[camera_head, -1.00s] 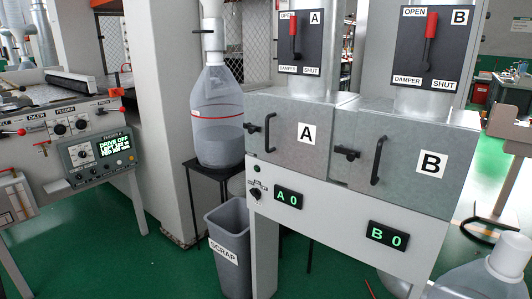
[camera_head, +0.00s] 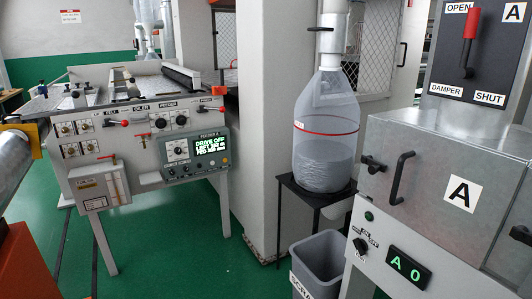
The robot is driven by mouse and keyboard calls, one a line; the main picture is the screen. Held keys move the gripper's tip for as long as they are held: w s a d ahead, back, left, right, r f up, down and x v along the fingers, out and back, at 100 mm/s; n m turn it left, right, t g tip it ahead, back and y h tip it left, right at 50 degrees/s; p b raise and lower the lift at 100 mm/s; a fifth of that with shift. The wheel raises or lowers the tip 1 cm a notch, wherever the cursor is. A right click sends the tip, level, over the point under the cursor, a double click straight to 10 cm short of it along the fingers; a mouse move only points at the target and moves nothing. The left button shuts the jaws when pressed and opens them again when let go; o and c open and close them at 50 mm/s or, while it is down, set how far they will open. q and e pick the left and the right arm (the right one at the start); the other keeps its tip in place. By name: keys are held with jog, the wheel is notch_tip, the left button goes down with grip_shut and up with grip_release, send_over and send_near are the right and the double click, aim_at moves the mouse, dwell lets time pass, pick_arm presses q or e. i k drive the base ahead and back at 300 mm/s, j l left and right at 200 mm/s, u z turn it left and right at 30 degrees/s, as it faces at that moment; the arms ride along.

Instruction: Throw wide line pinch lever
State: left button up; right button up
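A feeder machine (camera_head: 150,140) stands left of centre in the head view. Its front panel carries several black knobs and labels that seem to read felt, oiler and feeder. A small red-handled part (camera_head: 114,159) sits lower, above a pale box. An orange-red piece (camera_head: 219,90) is at the panel's right end, near a small label I cannot read surely. I cannot tell which is the wide line pinch lever. A green-lit screen (camera_head: 211,148) shows "DRIVE OFF". Neither gripper is in view.
A clear bottle (camera_head: 326,130) of grey material sits on a black stand. A grey scrap bin (camera_head: 318,262) is below it. Cabinet A (camera_head: 425,160) with a red damper lever (camera_head: 471,40) stands at right. A metal roll (camera_head: 10,160) is at the left edge. Green floor is open in front.

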aim_at(213, 109)
jog(key=i+j+u, duration=0.1)
jog(key=i+u, duration=0.3)
jog(key=i+l+u, duration=0.1)
jog(key=i+u, duration=0.5)
jog(key=i, duration=1.05)
jog(key=i+z, duration=0.3)
jog(key=i, duration=0.2)
jog(key=i+j+z, duration=0.1)
jog(key=i+z, duration=0.25)
jog(key=i, duration=0.15)
